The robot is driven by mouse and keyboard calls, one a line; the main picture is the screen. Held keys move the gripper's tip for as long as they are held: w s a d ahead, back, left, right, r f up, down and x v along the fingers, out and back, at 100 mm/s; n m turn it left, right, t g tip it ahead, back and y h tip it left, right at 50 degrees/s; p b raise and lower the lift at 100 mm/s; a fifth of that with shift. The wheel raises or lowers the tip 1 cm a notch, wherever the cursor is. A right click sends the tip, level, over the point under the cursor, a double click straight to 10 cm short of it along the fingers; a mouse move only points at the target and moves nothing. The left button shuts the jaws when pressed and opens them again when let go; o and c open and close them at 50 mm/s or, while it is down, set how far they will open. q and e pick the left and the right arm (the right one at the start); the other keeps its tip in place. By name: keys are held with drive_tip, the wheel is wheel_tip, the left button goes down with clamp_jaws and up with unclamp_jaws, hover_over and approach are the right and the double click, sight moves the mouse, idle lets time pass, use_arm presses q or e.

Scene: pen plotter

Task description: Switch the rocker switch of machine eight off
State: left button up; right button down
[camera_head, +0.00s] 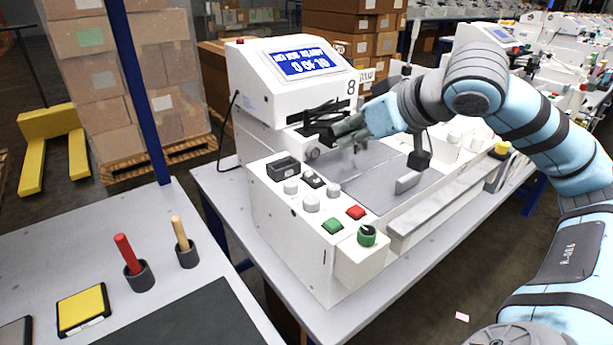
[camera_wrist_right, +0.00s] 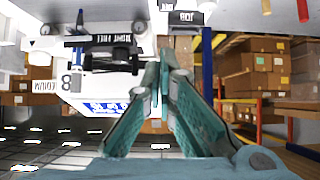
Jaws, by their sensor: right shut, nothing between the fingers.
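Machine eight (camera_head: 262,95) is a white pen plotter with the number 8 beside its lit blue screen (camera_head: 303,63). Its front control panel carries a small black-and-white switch (camera_head: 313,180), which looks like the rocker switch; which side is pressed is too small to tell. My right gripper (camera_head: 336,138) is above and behind the panel, in front of the screen housing and apart from the switch. It is shut and empty. In the right wrist view its fingers (camera_wrist_right: 166,68) meet, with the machine upside down at left. My left gripper is not in view.
Close to the switch are a black box-shaped part (camera_head: 283,168), white knobs (camera_head: 311,203), a green button (camera_head: 333,226), a red button (camera_head: 356,212) and a green dial (camera_head: 367,235). A grey side table (camera_head: 170,212) stands at left.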

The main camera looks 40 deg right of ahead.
drive_tip(key=s, duration=0.1)
drive_tip(key=p, duration=0.4)
hover_over(318, 176)
wheel_tip(318, 176, down, 5)
drive_tip(key=shift+s+f, duration=0.15)
wheel_tip(318, 176, down, 4)
drive_tip(key=shift+r+b, duration=0.1)
drive_tip(key=shift+b, duration=1.15)
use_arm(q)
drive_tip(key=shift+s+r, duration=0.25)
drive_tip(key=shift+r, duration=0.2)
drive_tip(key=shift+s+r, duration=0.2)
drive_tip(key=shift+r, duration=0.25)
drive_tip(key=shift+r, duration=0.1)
use_arm(e)
drive_tip(key=shift+w, duration=0.2)
